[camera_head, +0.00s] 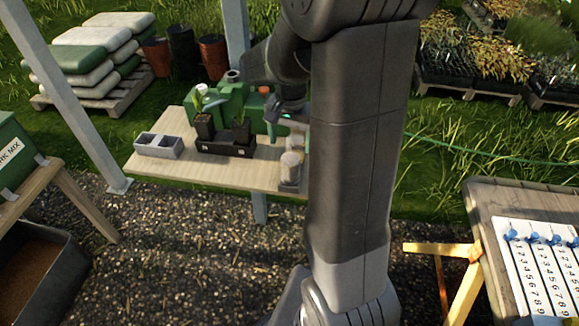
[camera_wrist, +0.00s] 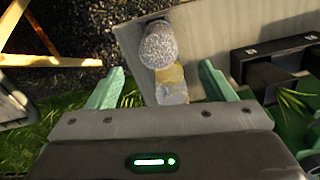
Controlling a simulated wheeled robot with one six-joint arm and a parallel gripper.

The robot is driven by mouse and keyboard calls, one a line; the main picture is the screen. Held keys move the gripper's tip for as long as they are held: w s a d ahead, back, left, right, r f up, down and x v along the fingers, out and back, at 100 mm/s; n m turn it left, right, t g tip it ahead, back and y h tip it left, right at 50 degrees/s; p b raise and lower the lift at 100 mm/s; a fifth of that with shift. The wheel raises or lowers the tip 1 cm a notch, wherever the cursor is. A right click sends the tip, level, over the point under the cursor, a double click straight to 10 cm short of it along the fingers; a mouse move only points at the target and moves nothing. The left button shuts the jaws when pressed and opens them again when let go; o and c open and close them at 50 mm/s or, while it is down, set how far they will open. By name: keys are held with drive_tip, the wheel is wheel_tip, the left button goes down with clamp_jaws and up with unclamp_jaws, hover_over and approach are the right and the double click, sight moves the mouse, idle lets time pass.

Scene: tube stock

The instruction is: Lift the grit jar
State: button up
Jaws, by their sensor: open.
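A clear jar of grey speckled grains (camera_wrist: 162,47), which looks like the grit jar, stands near the table's front edge. In the head view it is the front pale jar (camera_head: 290,166), beside my arm. A second jar with yellowish contents (camera_wrist: 172,78) stands right by it, closer to my gripper. My gripper (camera_wrist: 160,84) is open, its green fingers spread to either side of the jars in the wrist view and touching neither. In the head view my gripper (camera_head: 287,116) is over the table's right end, its fingers partly hidden by my arm.
The wooden table (camera_head: 165,172) also holds a black pot carrier (camera_head: 227,147), a grey divided tray (camera_head: 158,146) and green containers (camera_head: 233,100). A trestle table (camera_head: 482,205) with a numbered board stands at right. Gravel lies in front.

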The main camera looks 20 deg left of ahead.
sight(291, 156)
wheel_tip(291, 156, down, 4)
drive_tip(key=shift+f, duration=0.15)
drive_tip(key=shift+s+d+f, duration=0.1)
drive_tip(key=shift+f, duration=1.2)
drive_tip(key=shift+s+f, duration=0.1)
drive_tip(key=shift+f, duration=1.15)
drive_tip(key=c, duration=1.1)
